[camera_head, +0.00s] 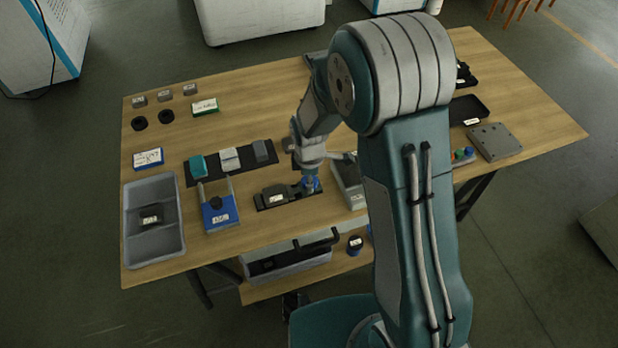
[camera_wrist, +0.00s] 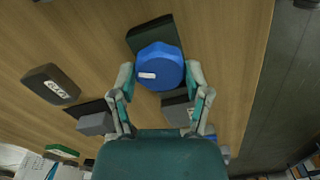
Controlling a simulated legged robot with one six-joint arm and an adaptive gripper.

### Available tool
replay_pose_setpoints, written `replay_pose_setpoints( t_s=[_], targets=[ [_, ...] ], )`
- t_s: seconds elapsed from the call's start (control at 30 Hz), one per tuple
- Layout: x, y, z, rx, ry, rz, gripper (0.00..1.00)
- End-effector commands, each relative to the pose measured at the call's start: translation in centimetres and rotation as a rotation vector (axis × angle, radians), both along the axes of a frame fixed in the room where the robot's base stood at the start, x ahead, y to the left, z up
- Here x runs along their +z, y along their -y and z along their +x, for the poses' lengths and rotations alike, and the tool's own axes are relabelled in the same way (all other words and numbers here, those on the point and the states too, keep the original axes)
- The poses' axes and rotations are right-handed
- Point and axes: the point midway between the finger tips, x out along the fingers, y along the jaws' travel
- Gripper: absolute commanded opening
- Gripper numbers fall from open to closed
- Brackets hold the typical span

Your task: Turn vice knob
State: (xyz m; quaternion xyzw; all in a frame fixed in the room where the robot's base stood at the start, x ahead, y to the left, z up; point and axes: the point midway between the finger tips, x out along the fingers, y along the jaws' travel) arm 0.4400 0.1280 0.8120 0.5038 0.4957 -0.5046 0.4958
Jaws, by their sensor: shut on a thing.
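The vice knob (camera_wrist: 158,66) is a round blue knob with a small white label, in the middle of the wrist view. In the head view the blue knob (camera_head: 311,184) shows at the right end of a small dark vice (camera_head: 275,196) on the wooden table. My gripper (camera_wrist: 159,80) has one finger on each side of the knob and is shut on it. In the head view my gripper (camera_head: 310,178) is over the knob and hides part of it. Part of the vice is hidden behind the knob in the wrist view.
A black mat (camera_head: 216,176) with several blocks lies behind. A light grey box (camera_head: 344,181) is close on the right. The table's front edge is near.

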Motion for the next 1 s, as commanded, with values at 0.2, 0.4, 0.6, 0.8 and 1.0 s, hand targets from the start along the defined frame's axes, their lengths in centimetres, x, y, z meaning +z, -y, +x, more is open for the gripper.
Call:
replay_pose_setpoints(
  t_s=[0.2, 0.4, 0.6, 0.8, 1.0],
  targets=[
    [-0.02, -0.01, 0.15, -0.204, 0.004, 0.001, 0.14],
    [-0.02, -0.01, 0.16, -0.394, 0.004, 0.002, 0.14],
    [-0.02, 0.0, 0.17, -0.584, 0.005, 0.002, 0.14],
    [-0.02, 0.0, 0.16, -0.774, 0.004, 0.002, 0.14],
    [-0.02, 0.0, 0.16, -0.964, 0.004, 0.002, 0.14]
  ],
)
